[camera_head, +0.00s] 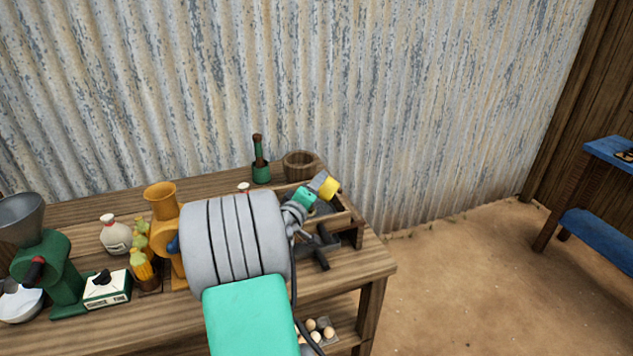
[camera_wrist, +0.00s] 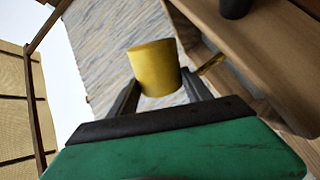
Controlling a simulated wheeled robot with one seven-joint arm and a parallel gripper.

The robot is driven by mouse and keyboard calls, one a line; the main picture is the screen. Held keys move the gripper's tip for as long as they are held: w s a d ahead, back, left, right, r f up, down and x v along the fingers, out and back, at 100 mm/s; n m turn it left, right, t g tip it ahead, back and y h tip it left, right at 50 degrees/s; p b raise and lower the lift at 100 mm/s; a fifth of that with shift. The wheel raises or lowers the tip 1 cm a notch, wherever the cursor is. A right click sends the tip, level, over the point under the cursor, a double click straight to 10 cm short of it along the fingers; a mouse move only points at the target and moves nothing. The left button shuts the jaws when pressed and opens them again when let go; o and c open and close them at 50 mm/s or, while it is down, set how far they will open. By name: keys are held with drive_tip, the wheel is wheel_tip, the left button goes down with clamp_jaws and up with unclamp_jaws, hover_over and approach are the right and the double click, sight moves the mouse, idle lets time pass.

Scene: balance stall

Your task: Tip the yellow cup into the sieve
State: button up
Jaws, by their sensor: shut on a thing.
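The yellow cup (camera_head: 329,187) is between the fingers of my gripper (camera_head: 319,183), which is shut on it. In the head view the cup is tilted and held over the far side of a wooden-framed tray with a dark inside, which looks like the sieve (camera_head: 350,211). The wrist view shows the yellow cup (camera_wrist: 153,70) between both fingers (camera_wrist: 158,92); its inside cannot be seen. My arm hides the left part of the sieve. I cannot tell whether anything is falling from the cup.
A wooden bowl (camera_head: 299,164) and a green mortar with pestle (camera_head: 261,172) stand behind the sieve. A dark stand (camera_head: 318,250) is in front. An orange grinder (camera_head: 163,205), a green grinder (camera_head: 62,268) and bottles are left. The corrugated wall is close behind.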

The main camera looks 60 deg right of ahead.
drive_tip(key=n, duration=0.1)
drive_tip(key=w+f+n+p, duration=0.1)
drive_tip(key=n, duration=0.2)
drive_tip(key=shift+w+f+g, duration=0.15)
drive_tip(key=shift+f+g, duration=0.15)
drive_tip(key=w+n+p, duration=0.1)
drive_tip(key=n, duration=0.1)
drive_tip(key=w+n+p, duration=0.1)
drive_tip(key=n+p, duration=0.1)
drive_tip(key=n, duration=0.1)
drive_tip(key=shift+w+r+g, duration=0.15)
drive_tip(key=shift+w+g, duration=0.05)
drive_tip(key=shift+g, duration=0.1)
idle(0.9)
